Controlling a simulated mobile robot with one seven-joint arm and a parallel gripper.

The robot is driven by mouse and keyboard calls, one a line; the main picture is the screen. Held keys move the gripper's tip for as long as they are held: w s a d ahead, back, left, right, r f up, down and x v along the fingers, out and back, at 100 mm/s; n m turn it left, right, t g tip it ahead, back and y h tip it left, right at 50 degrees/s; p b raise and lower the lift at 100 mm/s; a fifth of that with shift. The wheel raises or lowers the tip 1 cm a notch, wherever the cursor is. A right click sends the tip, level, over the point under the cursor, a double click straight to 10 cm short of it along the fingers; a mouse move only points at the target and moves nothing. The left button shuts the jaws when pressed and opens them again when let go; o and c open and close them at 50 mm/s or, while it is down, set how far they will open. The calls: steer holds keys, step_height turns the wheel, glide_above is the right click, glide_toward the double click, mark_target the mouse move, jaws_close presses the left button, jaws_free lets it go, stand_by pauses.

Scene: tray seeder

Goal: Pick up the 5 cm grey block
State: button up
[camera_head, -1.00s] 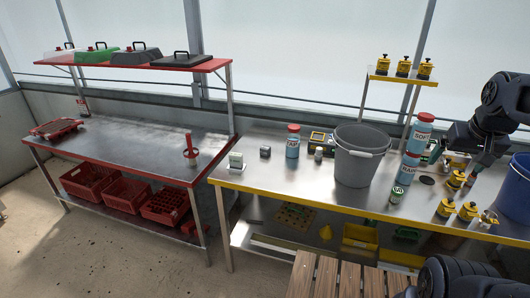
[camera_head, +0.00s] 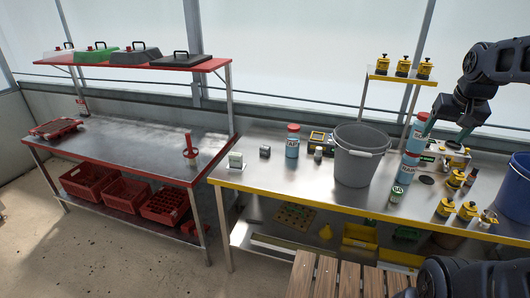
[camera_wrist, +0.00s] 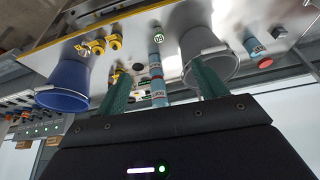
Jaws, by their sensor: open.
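A small dark grey block (camera_head: 265,152) sits on the yellow-edged steel table, left of the blue bottle with a red cap (camera_head: 292,141). Its exact size cannot be told. What looks like the same block (camera_wrist: 279,32) shows small at the upper right of the wrist view. My gripper (camera_head: 445,132) is open and empty above the right part of the table, well to the right of the block. Its two green fingers also show apart in the wrist view (camera_wrist: 161,72). A paler grey-white box (camera_head: 236,160) stands left of the block near the table's left end.
A large grey bucket (camera_head: 360,155) stands between the block and my gripper. Stacked blue bottles (camera_head: 409,165), a small green-labelled jar (camera_head: 397,194) and several yellow-topped pots (camera_head: 467,211) stand near it. A blue barrel (camera_head: 514,192) is at the right edge. The tabletop before the block is clear.

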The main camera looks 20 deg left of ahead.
steer(key=w+a, duration=0.9)
steer(key=w, duration=0.4)
steer(key=w+a, duration=0.9)
steer(key=w, duration=0.4)
steer(key=m, duration=0.1)
glide_above(265, 147)
steer(key=s, duration=0.4)
step_height(265, 147, down, 31)
steer(key=shift+h, duration=0.4)
steer(key=shift+a+x, duration=0.15)
steer(key=shift+x, duration=2.35)
steer(key=shift+a+x, duration=0.1)
steer(key=shift+x, duration=2.4)
steer(key=shift+w+r, duration=0.15)
steer(key=shift+w, duration=0.05)
steer(key=c, duration=1.1)
